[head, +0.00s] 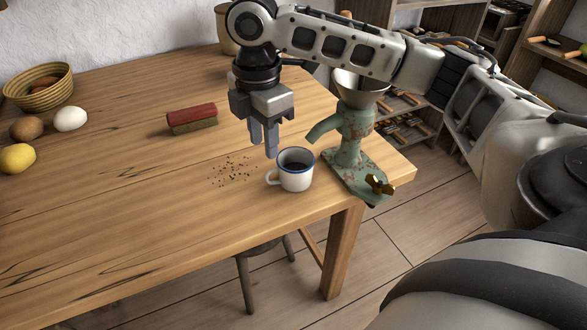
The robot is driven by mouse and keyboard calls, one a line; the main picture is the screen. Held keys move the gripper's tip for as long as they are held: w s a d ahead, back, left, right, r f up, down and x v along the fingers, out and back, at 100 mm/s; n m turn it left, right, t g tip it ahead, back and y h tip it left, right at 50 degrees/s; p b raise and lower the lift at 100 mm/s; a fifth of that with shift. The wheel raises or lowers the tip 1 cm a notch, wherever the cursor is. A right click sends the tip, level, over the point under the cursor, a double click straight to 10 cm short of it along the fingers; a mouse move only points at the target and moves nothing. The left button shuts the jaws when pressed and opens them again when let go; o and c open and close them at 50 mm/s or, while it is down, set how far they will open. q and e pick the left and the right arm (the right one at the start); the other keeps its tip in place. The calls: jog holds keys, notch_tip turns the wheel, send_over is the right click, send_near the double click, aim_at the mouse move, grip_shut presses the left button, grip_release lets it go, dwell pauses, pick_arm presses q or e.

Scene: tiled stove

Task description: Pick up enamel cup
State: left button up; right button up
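The white enamel cup (297,177) with a dark blue rim stands upright on the wooden table, near its right front edge. Its handle points left, and its inside looks dark blue. My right gripper (264,151) points down, just behind and to the left of the cup. Its fingers look close together, but the gap between them is hard to judge from this angle. Nothing shows between them. The cup appears to stand free of the fingers. My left gripper is not in view.
A green grinder (349,135) with a metal funnel stands right beside the cup, its spout towards it. Dark crumbs (232,172) lie left of the cup. The front left tabletop is clear.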

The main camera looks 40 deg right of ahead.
aim_at(288, 173)
jog(key=f, duration=0.2)
jog(key=f+b, duration=0.1)
jog(key=f, duration=0.5)
jog(key=shift+s+a+b, duration=0.2)
jog(key=shift+s+b, duration=0.1)
jog(key=shift+s, duration=0.05)
jog(key=shift+r, duration=0.1)
grip_shut()
